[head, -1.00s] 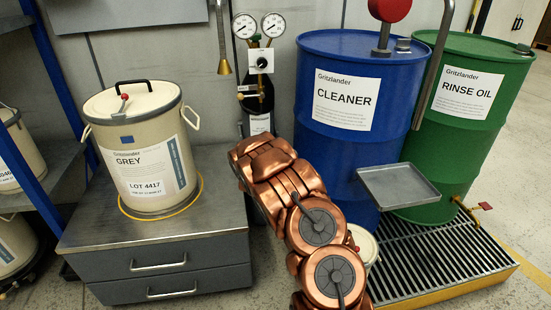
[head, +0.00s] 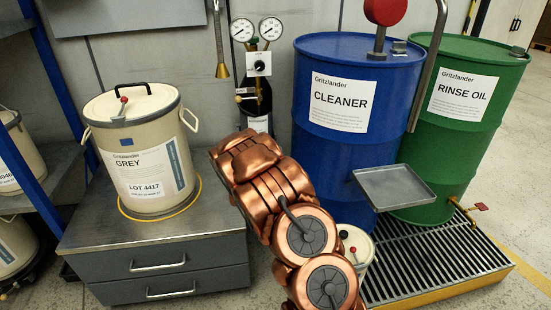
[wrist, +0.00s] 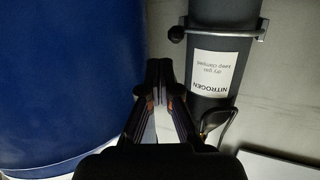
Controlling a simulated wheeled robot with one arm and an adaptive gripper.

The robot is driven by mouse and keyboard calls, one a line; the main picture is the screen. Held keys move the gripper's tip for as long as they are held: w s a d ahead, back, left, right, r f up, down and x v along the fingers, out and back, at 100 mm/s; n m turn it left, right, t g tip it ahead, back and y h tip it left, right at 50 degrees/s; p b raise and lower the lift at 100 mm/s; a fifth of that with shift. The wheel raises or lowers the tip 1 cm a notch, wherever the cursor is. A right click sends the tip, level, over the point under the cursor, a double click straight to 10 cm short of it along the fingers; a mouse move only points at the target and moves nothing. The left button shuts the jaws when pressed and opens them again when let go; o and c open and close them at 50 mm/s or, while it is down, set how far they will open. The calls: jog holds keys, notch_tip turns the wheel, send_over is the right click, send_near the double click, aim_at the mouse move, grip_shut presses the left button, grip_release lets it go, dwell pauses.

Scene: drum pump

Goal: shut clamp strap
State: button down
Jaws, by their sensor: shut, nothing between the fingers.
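The clamp strap (wrist: 232,32) is a pale metal band across the dark nitrogen cylinder (wrist: 226,75), at the top right of the wrist view. I cannot tell whether the strap is latched. The cylinder's white label is upside down in that view. In the head view the upper cylinder (head: 257,99) shows behind my copper arm, which hides the strap and my gripper.
The blue cleaner drum (head: 332,165) stands right of the cylinder, with a green drum (head: 455,140) beyond it. A grey tray (head: 395,187) juts out before them. A small pail (head: 357,247) is close to my arm.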

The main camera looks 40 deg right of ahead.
jog(key=s+d+p+v, duration=0.1)
jog(key=v, duration=0.5)
jog(key=shift+s+a, duration=0.1)
